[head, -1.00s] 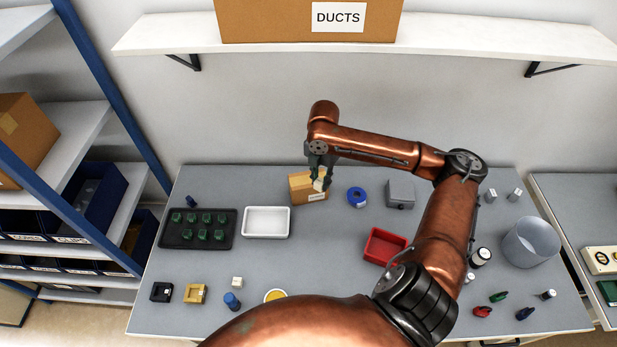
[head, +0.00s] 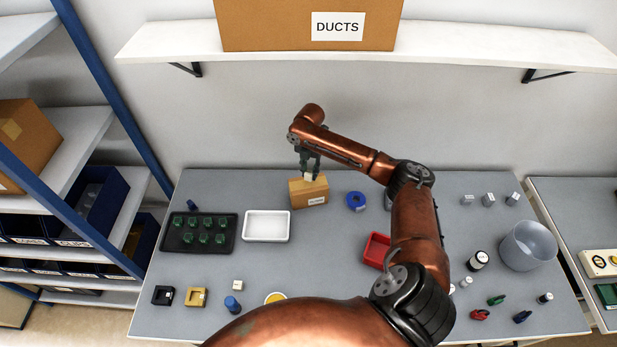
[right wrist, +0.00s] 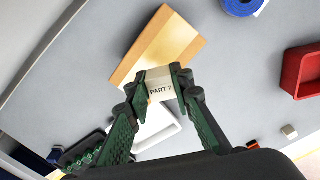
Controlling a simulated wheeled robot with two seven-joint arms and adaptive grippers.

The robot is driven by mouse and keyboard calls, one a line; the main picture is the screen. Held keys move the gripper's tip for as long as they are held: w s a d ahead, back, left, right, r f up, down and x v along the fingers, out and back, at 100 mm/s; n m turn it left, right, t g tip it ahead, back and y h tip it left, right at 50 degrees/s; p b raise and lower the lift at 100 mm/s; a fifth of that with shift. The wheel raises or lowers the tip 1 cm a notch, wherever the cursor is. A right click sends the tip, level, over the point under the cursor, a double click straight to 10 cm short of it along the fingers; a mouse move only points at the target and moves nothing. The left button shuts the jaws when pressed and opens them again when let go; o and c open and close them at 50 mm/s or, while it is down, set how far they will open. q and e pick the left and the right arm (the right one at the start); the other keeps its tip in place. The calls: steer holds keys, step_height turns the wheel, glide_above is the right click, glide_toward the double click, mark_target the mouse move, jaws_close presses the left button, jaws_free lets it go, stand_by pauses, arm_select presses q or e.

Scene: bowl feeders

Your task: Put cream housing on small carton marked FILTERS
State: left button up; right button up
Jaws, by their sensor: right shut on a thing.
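My right gripper (head: 310,172) is shut on the cream housing (head: 309,177), which shows between the fingertips. The carton (right wrist: 165,42) also shows behind the housing in the wrist view. My left gripper is not in view.
A white tray (head: 267,239) and a black tray (head: 170,241) with green parts stand left of the carton. A blue roll (head: 356,201) lies close to its right. A red bin (head: 374,252) is further front. A shelf with a DUCTS box (head: 270,25) hangs above.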

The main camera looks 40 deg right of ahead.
mark_target(309, 183)
steer(key=shift+w+d+f, duration=0.1)
steer(key=shift+w+f, duration=0.4)
steer(key=shift+f, duration=0.3)
step_height(309, 183, down, 2)
steer(key=shift+f+p, duration=0.1)
steer(key=shift+p, duration=0.35)
steer(key=shift+d+f, duration=0.1)
steer(key=shift+f, duration=0.15)
steer(key=shift+f, duration=0.15)
steer(key=o, duration=1)
step_height(309, 183, up, 12)
steer(key=shift+r+b, duration=0.2)
steer(key=shift+b, duration=0.55)
